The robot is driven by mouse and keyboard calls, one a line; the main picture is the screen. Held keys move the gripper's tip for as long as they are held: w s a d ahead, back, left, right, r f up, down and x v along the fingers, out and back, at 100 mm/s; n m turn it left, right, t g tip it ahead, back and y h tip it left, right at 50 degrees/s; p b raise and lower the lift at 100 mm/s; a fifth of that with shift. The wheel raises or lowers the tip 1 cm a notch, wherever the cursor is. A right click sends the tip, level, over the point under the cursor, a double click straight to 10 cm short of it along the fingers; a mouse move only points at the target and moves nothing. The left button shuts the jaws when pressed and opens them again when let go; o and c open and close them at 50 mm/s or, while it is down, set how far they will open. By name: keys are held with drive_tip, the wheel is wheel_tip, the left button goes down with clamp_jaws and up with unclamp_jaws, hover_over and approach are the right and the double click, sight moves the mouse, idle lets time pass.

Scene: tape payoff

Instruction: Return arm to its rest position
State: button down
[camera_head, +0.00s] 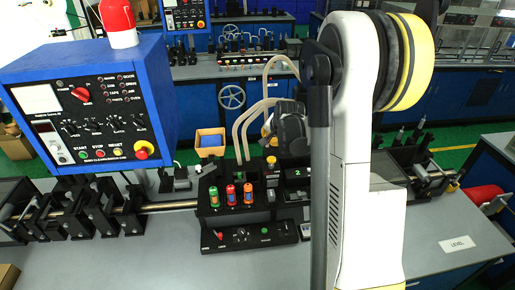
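My arm (362,150) fills the right middle of the head view, a white link with yellow and black rings at its top. A dark jointed shape left of the arm, which appears to be my gripper (288,128), hangs above the bench near pale hoses. The arm partly hides it, and its fingers cannot be made out, so I cannot tell whether it is open, shut or holding anything.
A blue control box (95,105) with a red lamp (118,22) stands at left. A black fixture (240,195) with colored cylinders sits mid-bench. Shaft assemblies (75,212) lie at left. Bare grey bench (140,262) shows in front. A yellow bin (210,141) is behind.

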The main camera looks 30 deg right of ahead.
drive_tip(key=s+a+n+y+b, duration=0.1)
drive_tip(key=s+a+n+b, duration=0.2)
drive_tip(key=s+a+b, duration=0.45)
drive_tip(key=s+a+n+b, duration=0.2)
drive_tip(key=a+n+b, duration=0.15)
drive_tip(key=a, duration=0.65)
drive_tip(key=s+a+f+n+b, duration=0.3)
drive_tip(key=s+a+f+b, duration=0.1)
drive_tip(key=s, duration=0.4)
drive_tip(key=s+a+f+n+y+b, duration=0.1)
drive_tip(key=s+a+f+n+b, duration=0.2)
drive_tip(key=s+a+f+b, duration=0.2)
drive_tip(key=s+a+b, duration=0.1)
drive_tip(key=s+a, duration=0.2)
drive_tip(key=s, duration=0.1)
drive_tip(key=shift+f+b, duration=0.3)
drive_tip(key=shift+w, duration=0.1)
